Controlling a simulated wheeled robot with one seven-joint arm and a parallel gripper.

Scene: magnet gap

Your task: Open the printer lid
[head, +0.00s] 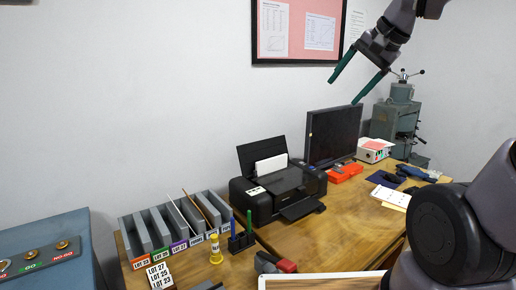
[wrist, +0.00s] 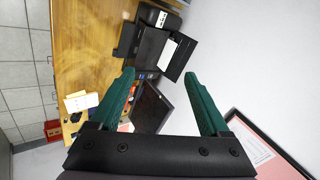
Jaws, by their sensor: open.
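The black printer (head: 262,206) stands on the wooden desk, with its rear paper support upright and white paper in it. Its top lid (head: 282,180) looks flat and closed. A front tray sticks out. My gripper (head: 343,92) is open and empty, high in the air near the wall, above and to the right of the printer and apart from it. In the wrist view, the two green fingers of my gripper (wrist: 159,73) are spread, and the printer (wrist: 152,45) shows beyond them, turned on its side.
A monitor (head: 334,134) stands right of the printer, below my gripper. A file rack (head: 175,228) and a yellow bottle (head: 215,248) are to the left. A drill press (head: 398,115) stands at the back right. A framed board (head: 298,30) hangs on the wall.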

